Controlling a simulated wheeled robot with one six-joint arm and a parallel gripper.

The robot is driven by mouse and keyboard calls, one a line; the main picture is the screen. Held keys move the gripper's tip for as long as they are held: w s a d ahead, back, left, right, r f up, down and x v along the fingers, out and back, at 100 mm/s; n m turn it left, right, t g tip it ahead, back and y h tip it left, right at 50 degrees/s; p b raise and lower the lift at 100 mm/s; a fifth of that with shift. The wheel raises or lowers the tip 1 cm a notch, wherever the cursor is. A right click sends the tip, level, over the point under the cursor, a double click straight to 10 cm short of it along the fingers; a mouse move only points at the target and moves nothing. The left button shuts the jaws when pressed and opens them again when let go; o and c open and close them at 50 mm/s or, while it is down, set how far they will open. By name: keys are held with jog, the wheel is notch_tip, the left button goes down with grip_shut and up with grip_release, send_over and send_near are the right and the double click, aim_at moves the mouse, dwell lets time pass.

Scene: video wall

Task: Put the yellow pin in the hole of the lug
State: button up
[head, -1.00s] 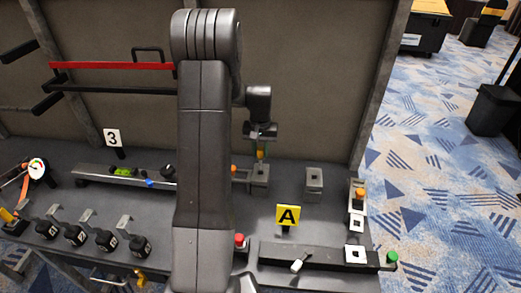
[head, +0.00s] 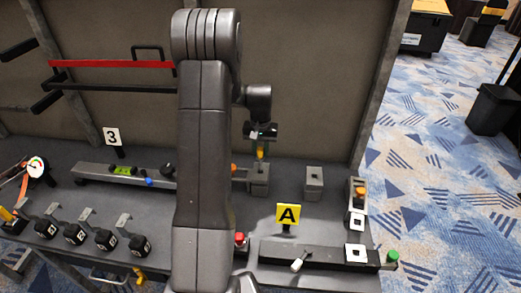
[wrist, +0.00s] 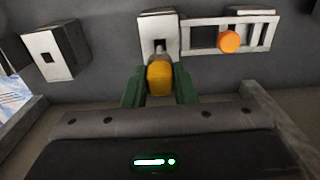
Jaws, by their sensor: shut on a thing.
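My gripper (wrist: 159,88) is shut on the yellow pin (wrist: 159,76), with one green finger on each side of it. In the head view the yellow pin (head: 261,152) hangs just above the lug (head: 258,180), a grey upright block. In the wrist view the lug (wrist: 145,29) has a pale face with a dark hole (wrist: 159,46). The pin's greyish far end overlaps the hole's edge in this view. I cannot tell whether the tip is inside the hole or just above it.
A similar grey block (head: 314,182) stands to the right of the lug. An orange knob (wrist: 229,42) on a slotted bracket sits beside the lug. The yellow "A" sign (head: 288,215) stands nearer the front. My arm hides part of the bench.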

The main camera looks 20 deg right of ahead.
aim_at(261, 158)
jog(key=shift+f, duration=0.25)
jog(key=shift+f+b, duration=0.4)
jog(key=shift+b, duration=0.05)
jog(key=shift+f, duration=0.3)
jog(key=shift+f+b, duration=1.3)
jog(key=shift+f, duration=0.15)
jog(key=shift+f, duration=0.2)
jog(key=shift+f+b, duration=0.5)
jog(key=shift+f, duration=0.05)
dwell(0.3)
